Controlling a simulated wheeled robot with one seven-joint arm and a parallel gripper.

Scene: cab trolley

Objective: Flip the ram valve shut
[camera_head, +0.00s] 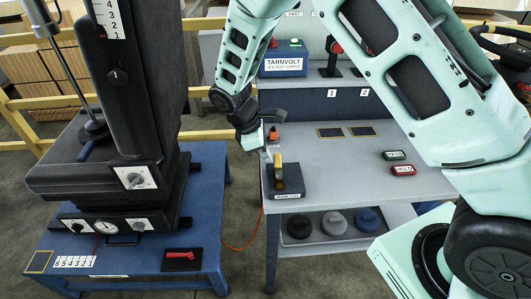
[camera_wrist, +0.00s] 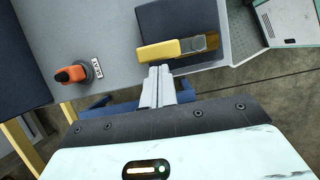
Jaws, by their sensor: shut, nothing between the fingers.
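The ram valve's dark base (camera_head: 287,195) sits at the front left corner of the grey bench, with a small label on its front edge. Its yellow lever (camera_head: 278,173) stands up from the base. In the wrist view the yellow lever (camera_wrist: 160,50) lies across the dark plate, joined to a grey-brown metal part (camera_wrist: 199,43) on its right. My gripper (camera_head: 266,151) is just behind and left of the lever in the head view. In the wrist view my gripper (camera_wrist: 160,70) is shut and empty, its tips right beside the lever's left half; I cannot tell whether they touch.
An orange knob (camera_wrist: 76,74) stands left of the valve on the bench (camera_head: 330,165). Red and green buttons (camera_head: 403,169) lie further right. A blue table (camera_head: 135,255) with a black machine (camera_head: 140,100) and a red lever (camera_head: 180,256) stands at left. A gap separates table and bench.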

